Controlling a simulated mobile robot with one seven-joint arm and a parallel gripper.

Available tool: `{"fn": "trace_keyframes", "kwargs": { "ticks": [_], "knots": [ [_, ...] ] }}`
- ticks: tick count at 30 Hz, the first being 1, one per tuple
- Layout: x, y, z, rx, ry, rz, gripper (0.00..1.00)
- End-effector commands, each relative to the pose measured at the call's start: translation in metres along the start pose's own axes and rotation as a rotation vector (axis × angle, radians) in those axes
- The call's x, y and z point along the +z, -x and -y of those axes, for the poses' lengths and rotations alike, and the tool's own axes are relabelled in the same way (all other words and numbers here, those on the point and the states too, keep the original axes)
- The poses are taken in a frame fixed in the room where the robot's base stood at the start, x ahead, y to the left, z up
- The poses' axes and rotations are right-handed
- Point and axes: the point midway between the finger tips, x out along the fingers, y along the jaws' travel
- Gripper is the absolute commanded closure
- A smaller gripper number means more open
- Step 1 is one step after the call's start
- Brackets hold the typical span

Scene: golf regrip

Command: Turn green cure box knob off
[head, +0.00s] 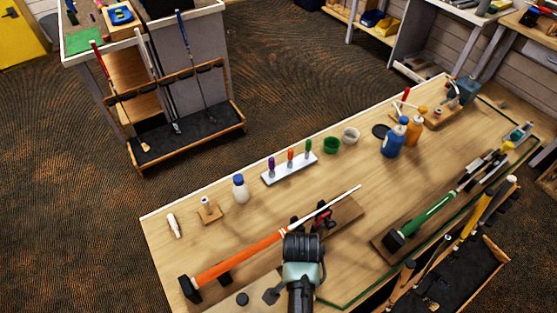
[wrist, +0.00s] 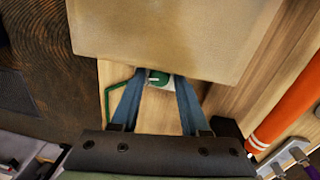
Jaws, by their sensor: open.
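A green knob (wrist: 159,78) with a pale mark on it shows in the wrist view, on a small whitish part at the lower edge of a large tan box-like block (wrist: 165,35). The block hides part of the knob's surroundings. My gripper (wrist: 160,84) has its two blue fingers apart, with the knob between or just beyond their tips. I cannot tell whether a finger touches it. In the head view my arm (head: 300,272) reaches in at the bottom; the knob and fingertips cannot be made out there.
An orange-gripped club (head: 240,255) lies on the bench left of my arm; its grip (wrist: 288,105) is close on the right in the wrist view. A green-gripped club (head: 425,218) lies to the right. Bottles, cups and a marker stand (head: 289,169) occupy the bench's far side.

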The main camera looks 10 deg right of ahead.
Motion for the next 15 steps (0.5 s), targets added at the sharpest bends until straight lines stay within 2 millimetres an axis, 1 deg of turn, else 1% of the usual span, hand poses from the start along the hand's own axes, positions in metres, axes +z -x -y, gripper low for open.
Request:
{"fn": "trace_keyframes", "kwargs": {
  "ticks": [1,9,12,15],
  "knots": [
    [-0.001,-0.003,0.001,-0.002,-0.056,0.003,0.55],
    [-0.001,-0.004,0.001,-0.003,-0.383,0.03,0.55],
    [-0.003,0.023,0.002,-0.008,-0.377,0.026,0.55],
    [-0.003,0.043,0.001,-0.007,-0.376,0.026,0.55]
  ]
}}
